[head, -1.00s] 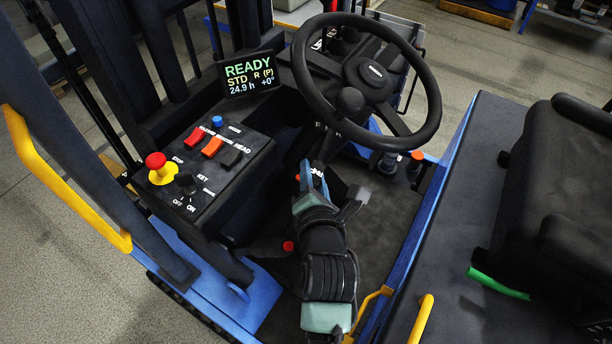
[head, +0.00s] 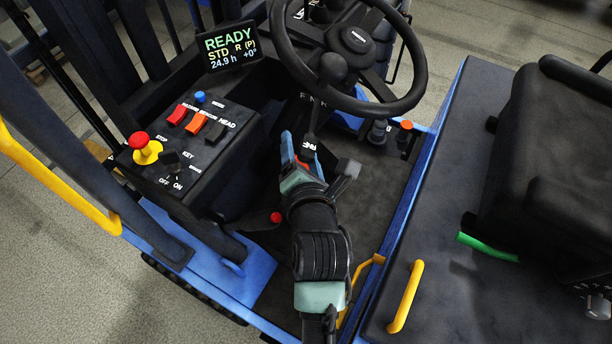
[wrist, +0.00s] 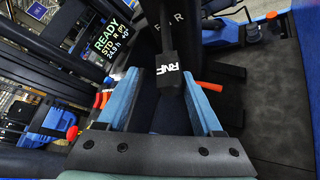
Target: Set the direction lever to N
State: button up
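The direction lever is a dark stalk under the steering wheel with a block knob marked RNF (wrist: 170,78). It also shows in the head view as a lever (head: 311,127) hanging below the F N R letters (head: 313,99). The display (head: 231,46) reads READY, STD, R (P). My gripper (wrist: 168,88) is open, its two blue fingers apart on either side of the knob's lower end in the wrist view. I cannot tell whether either finger touches it. In the head view my gripper (head: 302,150) is below the wheel, and its fingers partly hide the knob.
The steering wheel (head: 402,106) arches above my gripper. A console with a red stop button (head: 138,139), key switch and rocker switches stands left. The seat (head: 548,150) is right, with a yellow handle (head: 405,297) near it. Open floor (head: 375,185) lies right of my gripper.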

jog(key=b+v, duration=0.3)
jog(key=v, duration=0.8)
jog(key=shift+s+r, duration=0.15)
jog(key=shift+s, duration=0.1)
